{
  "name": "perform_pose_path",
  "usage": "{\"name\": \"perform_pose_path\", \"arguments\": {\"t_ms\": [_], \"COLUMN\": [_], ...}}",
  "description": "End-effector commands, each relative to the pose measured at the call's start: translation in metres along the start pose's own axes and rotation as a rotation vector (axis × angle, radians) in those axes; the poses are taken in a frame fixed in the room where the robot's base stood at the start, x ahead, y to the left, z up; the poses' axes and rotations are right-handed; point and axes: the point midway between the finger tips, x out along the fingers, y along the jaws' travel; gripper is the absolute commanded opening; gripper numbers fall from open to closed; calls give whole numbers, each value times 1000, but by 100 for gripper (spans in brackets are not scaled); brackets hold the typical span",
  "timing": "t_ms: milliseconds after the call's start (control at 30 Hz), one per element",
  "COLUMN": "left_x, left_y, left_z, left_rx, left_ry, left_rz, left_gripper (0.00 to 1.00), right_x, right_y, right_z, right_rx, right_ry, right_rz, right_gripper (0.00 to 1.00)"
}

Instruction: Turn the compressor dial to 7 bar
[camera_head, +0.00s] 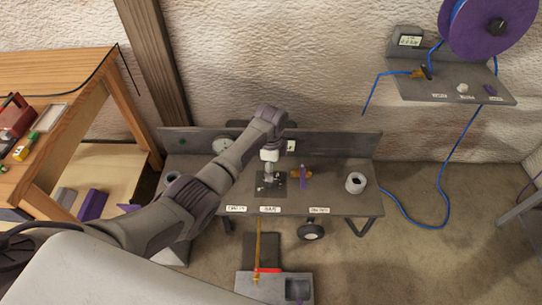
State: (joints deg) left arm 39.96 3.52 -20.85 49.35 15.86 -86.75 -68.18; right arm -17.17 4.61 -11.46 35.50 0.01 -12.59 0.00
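The compressor bench (335,203) is a grey shelf with a low back wall, standing against the rough wall. Three white labels line its front edge; the middle label (270,209) is too small to read surely. My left arm reaches in from the left, and my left gripper (269,172) points down over a dark square plate (271,190) behind that label. The dial is not clearly visible; the gripper covers the middle of the plate. I cannot tell whether the fingers are open, shut or touching anything. A round gauge (222,145) shows left of the arm. My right gripper is not in view.
A brass valve with a purple handle (303,177) stands just right of the gripper. A grey cup-like part (355,183) is farther right. A wooden workbench (75,65) stands left.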

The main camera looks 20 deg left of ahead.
Motion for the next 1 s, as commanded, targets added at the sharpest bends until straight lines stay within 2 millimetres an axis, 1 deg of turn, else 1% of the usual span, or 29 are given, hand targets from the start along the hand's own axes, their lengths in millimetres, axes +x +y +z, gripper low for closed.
{"name": "perform_pose_path", "arguments": {"t_ms": [33,100,200,333,533,933,1000], "left_x": [-12,-26,-42,-55,-60,-59,-56], "left_y": [-1,-1,-1,0,0,0,4], "left_z": [1,0,0,0,0,0,0], "left_rx": [0,1,1,-1,-1,-1,-10], "left_ry": [0,0,0,0,-1,0,3], "left_rz": [-5,-5,-3,-2,0,0,-1], "left_gripper": [70,70,70,70,70,70,70], "right_x": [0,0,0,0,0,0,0], "right_y": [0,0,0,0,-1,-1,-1], "right_z": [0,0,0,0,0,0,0], "right_rx": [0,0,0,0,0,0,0], "right_ry": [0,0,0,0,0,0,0], "right_rz": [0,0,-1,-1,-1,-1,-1], "right_gripper": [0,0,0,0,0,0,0]}}
